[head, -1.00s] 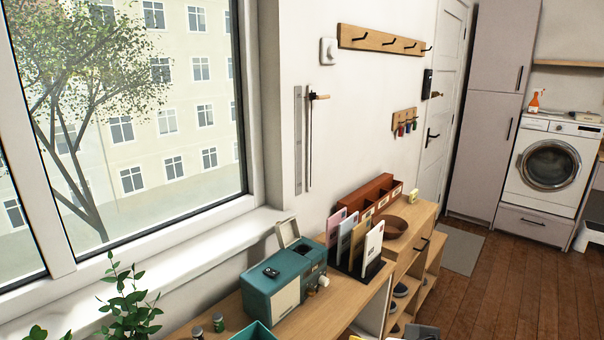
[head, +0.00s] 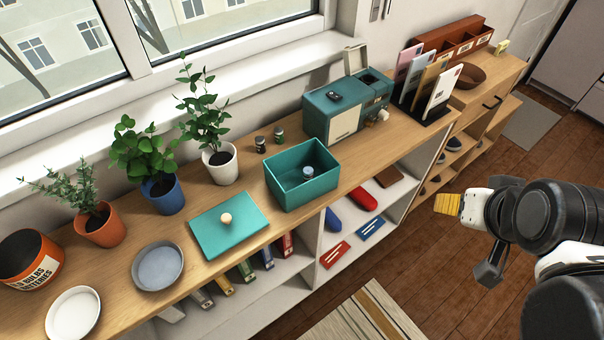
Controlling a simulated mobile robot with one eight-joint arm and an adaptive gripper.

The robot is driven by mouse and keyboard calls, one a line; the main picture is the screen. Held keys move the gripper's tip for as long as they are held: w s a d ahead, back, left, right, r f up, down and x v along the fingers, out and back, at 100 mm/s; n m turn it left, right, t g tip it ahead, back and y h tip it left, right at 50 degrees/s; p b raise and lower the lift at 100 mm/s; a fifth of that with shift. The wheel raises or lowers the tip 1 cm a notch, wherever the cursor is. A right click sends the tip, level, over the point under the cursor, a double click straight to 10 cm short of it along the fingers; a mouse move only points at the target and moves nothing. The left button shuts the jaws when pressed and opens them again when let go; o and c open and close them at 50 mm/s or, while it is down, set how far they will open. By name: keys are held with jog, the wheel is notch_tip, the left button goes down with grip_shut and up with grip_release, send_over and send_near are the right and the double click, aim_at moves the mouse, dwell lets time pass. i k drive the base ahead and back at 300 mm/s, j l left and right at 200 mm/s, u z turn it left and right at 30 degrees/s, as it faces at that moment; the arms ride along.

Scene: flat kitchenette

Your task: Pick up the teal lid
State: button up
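The teal lid (head: 212,236) lies flat on the wooden shelf top in the head view, left of the picture's middle. It is square with a round pale wooden knob (head: 225,219) at its centre. An open teal box (head: 301,183) stands just right of it, with a small round-topped item (head: 307,173) inside. My gripper (head: 467,239) is at the right, over the floor and well away from the lid. Its yellow-padded finger and its dark finger are spread apart, with nothing visible between them.
Potted plants stand behind the lid, including one in a white pot (head: 222,165) and one in a blue pot (head: 163,194). A grey-blue dish (head: 158,267) lies left of the lid. Two small jars (head: 260,144) and a teal machine (head: 347,103) stand farther back.

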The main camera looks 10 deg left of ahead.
aim_at(216, 230)
jog(key=j+u, duration=0.1)
jog(key=u, duration=0.7)
jog(key=j+u, duration=0.1)
jog(key=u, duration=0.75)
jog(key=i+z, duration=0.1)
jog(key=z, duration=0.6)
jog(key=k+j, duration=0.1)
jog(key=j, duration=0.15)
jog(key=k+j, duration=0.15)
jog(key=j, duration=0.15)
jog(key=k+j+u, duration=0.1)
jog(key=j, duration=0.15)
